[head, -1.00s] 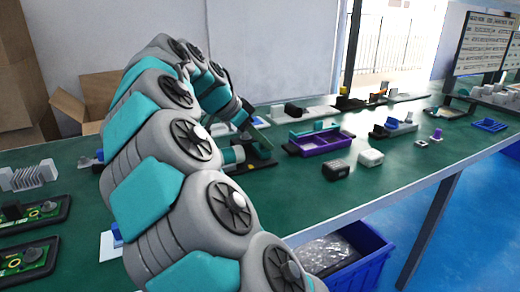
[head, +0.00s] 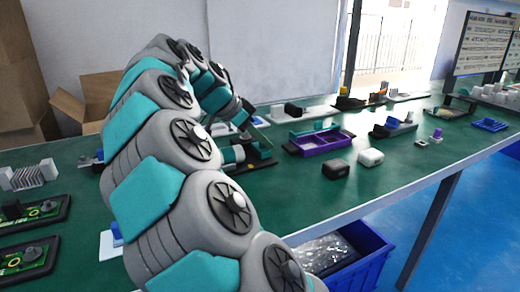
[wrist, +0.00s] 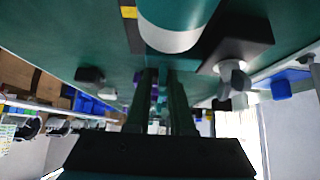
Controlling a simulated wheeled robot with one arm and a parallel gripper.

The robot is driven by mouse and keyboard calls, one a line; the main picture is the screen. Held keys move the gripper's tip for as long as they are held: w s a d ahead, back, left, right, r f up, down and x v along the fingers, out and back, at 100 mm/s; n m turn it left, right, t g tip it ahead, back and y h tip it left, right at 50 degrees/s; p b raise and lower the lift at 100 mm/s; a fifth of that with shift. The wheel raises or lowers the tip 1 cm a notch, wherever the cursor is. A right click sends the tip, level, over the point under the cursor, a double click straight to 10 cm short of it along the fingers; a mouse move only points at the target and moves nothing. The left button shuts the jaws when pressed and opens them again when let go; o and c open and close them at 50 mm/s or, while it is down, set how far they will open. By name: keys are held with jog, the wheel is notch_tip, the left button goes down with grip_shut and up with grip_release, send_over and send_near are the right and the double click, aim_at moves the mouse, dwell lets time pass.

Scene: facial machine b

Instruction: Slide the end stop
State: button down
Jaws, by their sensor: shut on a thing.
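My gripper (wrist: 161,76) shows in the wrist view as two dark green fingers, close together. They are shut on a small teal part, which I take to be the end stop (wrist: 168,62); its shape is mostly hidden. Just beyond the tips is a thick teal cylinder with a white end band (wrist: 170,38), over a black base (wrist: 240,38). A grey knob (wrist: 232,76) stands beside it. In the head view my arm hides the fingertips and the end stop. Part of the teal cylinder (head: 232,155) and the black base (head: 262,156) shows there beside my arm.
A purple tray (head: 322,143) stands right of the fixture on the green table, with a black box (head: 335,170) and a white box (head: 370,157) in front. Circuit-board fixtures (head: 32,213) lie at left. A blue bin (head: 365,255) is below the table edge.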

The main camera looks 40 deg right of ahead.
aim_at(259, 156)
jog(key=f, duration=0.2)
jog(key=shift+s+a+f+y, duration=0.2)
jog(key=shift+s+f+y, duration=0.05)
jog(key=shift+f+y, duration=0.05)
jog(key=shift+a, duration=0.15)
jog(key=shift+w+a+g+b, duration=0.15)
jog(key=shift+a+b, duration=0.1)
jog(key=shift+a, duration=0.25)
jog(key=shift+w+a+g+b, duration=0.15)
jog(key=shift+a+b, duration=0.05)
jog(key=shift+a, duration=0.3)
jog(key=shift+w+a, duration=0.1)
jog(key=shift+a, duration=0.3)
jog(key=c, duration=1.1)
grip_release()
jog(key=shift+w+r+p, duration=0.2)
jog(key=shift+r+p, duration=0.35)
jog(key=shift+r, duration=1.1)
jog(key=shift+w+r+p, duration=0.15)
jog(key=shift+r+p, duration=0.35)
jog(key=shift+r, duration=1.1)
